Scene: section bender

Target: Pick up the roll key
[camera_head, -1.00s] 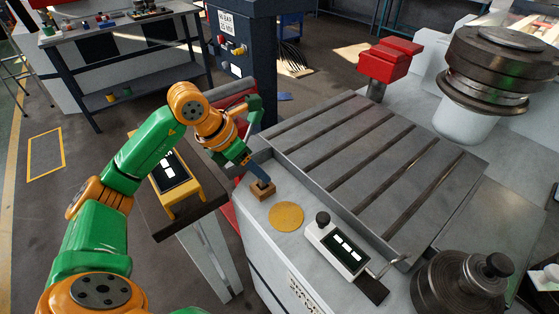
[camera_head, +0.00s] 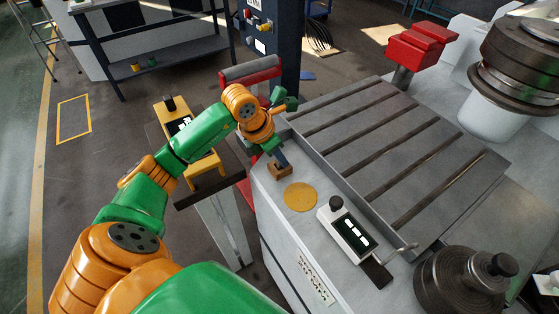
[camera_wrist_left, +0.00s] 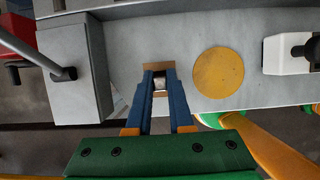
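My left gripper (camera_head: 281,161) points down at a small brown block (camera_head: 278,173) on the near left corner of the grey machine top. In the left wrist view its two blue fingers (camera_wrist_left: 160,84) lie on either side of a small silver piece (camera_wrist_left: 159,82), which looks like the top of the roll key, standing at the brown block (camera_wrist_left: 160,67). The piece fills the gap between the fingertips, so the fingers appear shut on it. The rest of the key is hidden by the fingers and block. My right gripper is not in view.
A flat yellow disc (camera_head: 300,197) lies right of the block. A white control box (camera_head: 347,230) with a black knob stands beyond it. The slotted plate (camera_head: 400,150) rises behind. A yellow stand (camera_head: 205,172) is on a side table at left.

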